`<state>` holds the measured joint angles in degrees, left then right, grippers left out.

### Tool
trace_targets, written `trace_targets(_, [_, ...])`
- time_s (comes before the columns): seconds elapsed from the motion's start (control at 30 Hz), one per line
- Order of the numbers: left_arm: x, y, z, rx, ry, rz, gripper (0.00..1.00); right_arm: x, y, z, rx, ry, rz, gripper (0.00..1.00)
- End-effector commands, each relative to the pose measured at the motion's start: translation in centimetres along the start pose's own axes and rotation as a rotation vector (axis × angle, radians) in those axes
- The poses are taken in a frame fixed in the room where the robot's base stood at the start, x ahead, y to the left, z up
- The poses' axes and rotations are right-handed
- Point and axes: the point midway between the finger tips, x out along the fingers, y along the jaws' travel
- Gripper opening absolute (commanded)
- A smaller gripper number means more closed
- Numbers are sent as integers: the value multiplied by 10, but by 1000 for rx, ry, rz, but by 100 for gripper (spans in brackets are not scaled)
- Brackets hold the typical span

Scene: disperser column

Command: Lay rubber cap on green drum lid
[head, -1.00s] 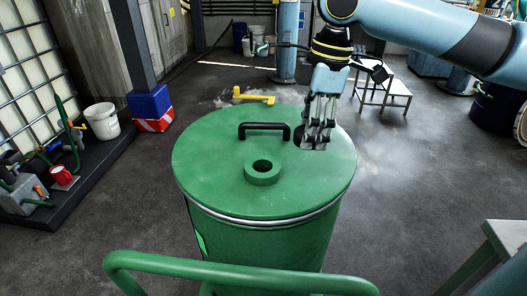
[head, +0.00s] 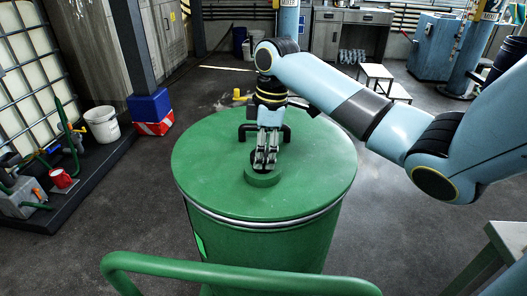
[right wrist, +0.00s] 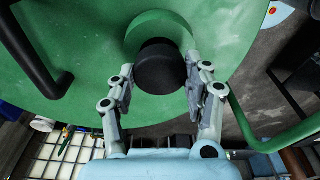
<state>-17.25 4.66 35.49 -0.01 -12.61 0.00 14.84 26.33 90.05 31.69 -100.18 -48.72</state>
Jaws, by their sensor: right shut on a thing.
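The green drum lid (head: 215,165) covers the green drum in the middle of the head view. A raised green collar (head: 262,181) with a hole stands on its near half. My right gripper (head: 265,163) points down over this collar. In the right wrist view, the right gripper (right wrist: 160,76) is shut on the black rubber cap (right wrist: 160,68), with a finger on each side. The cap overlaps the green collar (right wrist: 140,28) in that view; I cannot tell whether they touch. My left gripper is not in view.
A black handle (head: 243,134) rises from the lid just behind the gripper. A yellow part (head: 239,96) shows behind the drum. A green rail (head: 230,275) crosses in front. A metal table edge (head: 500,245) stands at the lower right. The lid's left side is clear.

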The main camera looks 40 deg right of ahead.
Motion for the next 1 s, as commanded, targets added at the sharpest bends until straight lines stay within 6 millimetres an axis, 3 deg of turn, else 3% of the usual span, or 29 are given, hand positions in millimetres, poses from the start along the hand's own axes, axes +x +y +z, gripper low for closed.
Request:
trace_targets(0.77, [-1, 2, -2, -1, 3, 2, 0, 16, 0, 2, 0, 0, 2, 19])
trace_targets(0.8, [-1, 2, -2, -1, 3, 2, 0, 16, 0, 2, 0, 0, 2, 54])
trace_targets(0.93, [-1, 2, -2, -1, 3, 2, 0, 16, 0, 2, 0, 0, 1, 71])
trace_targets(1.0, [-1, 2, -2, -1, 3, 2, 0, 16, 0, 2, 0, 0, 2, 74])
